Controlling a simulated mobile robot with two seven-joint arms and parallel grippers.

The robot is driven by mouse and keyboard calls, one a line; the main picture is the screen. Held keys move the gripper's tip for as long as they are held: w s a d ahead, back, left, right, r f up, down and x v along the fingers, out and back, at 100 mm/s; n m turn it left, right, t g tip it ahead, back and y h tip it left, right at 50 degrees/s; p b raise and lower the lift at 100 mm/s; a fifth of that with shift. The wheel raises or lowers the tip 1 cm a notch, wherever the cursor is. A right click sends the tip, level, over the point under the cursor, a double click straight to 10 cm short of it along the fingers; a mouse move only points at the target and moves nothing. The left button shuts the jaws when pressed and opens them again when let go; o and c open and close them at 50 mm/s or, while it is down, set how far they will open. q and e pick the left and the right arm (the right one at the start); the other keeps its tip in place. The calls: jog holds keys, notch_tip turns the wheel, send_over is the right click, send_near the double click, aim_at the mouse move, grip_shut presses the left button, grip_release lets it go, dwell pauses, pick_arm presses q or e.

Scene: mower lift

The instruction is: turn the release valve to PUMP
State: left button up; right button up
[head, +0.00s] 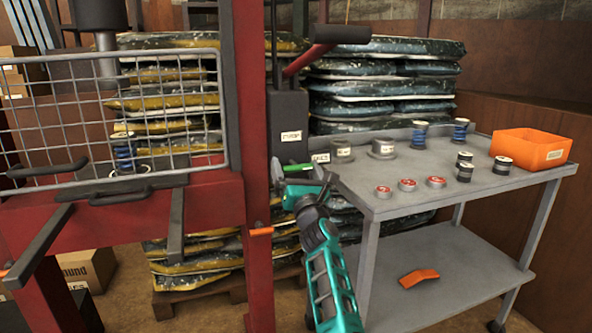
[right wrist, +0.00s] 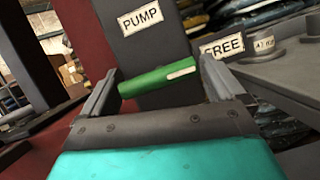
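The release valve's green lever (head: 298,167) is on the dark pump body (head: 289,112) beside the red press post. It lies nearly level, its right end towards the FREE label (head: 321,157). The PUMP label (head: 291,136) is above it. In the right wrist view the lever (right wrist: 157,77) lies crosswise between the fingertips, below the PUMP label (right wrist: 140,19) and left of the FREE label (right wrist: 222,47). My right gripper (head: 301,178) is open, its fingers wide apart at the lever's two ends; I cannot tell whether they touch it. My left gripper is not in view.
A grey cart (head: 390,207) stands close on the right with cans, springs, red-topped pieces and an orange bin (head: 531,149). The red press frame (head: 257,150) and wire guard (head: 110,125) are on the left.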

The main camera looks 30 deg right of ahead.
jog(key=shift+c, duration=0.6)
